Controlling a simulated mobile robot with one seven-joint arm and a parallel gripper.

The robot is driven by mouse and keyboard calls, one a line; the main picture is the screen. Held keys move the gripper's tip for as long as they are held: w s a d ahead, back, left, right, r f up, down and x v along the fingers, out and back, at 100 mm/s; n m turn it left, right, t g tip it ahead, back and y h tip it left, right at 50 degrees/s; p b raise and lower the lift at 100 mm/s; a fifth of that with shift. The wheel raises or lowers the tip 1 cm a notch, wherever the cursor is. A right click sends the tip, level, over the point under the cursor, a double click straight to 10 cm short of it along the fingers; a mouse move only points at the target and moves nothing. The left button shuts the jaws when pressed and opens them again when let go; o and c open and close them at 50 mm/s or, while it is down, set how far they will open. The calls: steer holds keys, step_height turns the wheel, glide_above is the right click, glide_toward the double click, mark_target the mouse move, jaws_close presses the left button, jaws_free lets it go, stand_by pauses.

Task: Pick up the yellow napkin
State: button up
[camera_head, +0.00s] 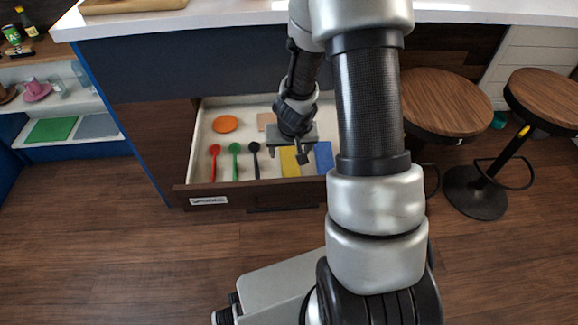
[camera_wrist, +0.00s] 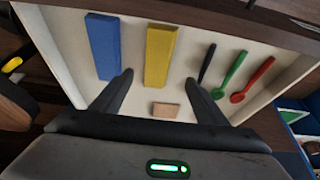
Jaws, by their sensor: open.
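The yellow napkin (camera_head: 290,164) is a flat folded strip in the open drawer (camera_head: 187,165), beside a blue folded napkin (camera_head: 324,158). My gripper (camera_head: 288,153) is open and empty above the drawer, and in the head view it hides the far part of the yellow napkin. In the wrist view the yellow napkin (camera_wrist: 161,48) lies ahead, its near end between my spread fingertips (camera_wrist: 158,77). The blue napkin (camera_wrist: 103,45) is just left of it there. No contact between the fingers and the napkin shows.
Red (camera_head: 214,160), green (camera_head: 235,160) and black (camera_head: 255,160) spoons lie left of the yellow napkin. An orange disc (camera_head: 226,123) and a tan block (camera_wrist: 166,109) are also in the drawer. The counter (camera_head: 230,12) overhangs the back; stools (camera_head: 446,105) stand right.

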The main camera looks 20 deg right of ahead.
mark_target(290, 160)
steer(key=b+x, duration=0.1)
steer(key=x, duration=0.3)
steer(key=shift+d+b+x, duration=0.1)
steer(key=shift+b+x, duration=0.5)
steer(key=shift+x, duration=0.7)
steer(key=shift+d+b+x, duration=0.15)
steer(key=shift+b+x, duration=0.45)
steer(key=shift+x, duration=0.65)
steer(key=shift+w, duration=0.1)
steer(key=c, duration=1.1)
steer(key=shift+r, duration=0.15)
steer(key=shift+c, duration=0.2)
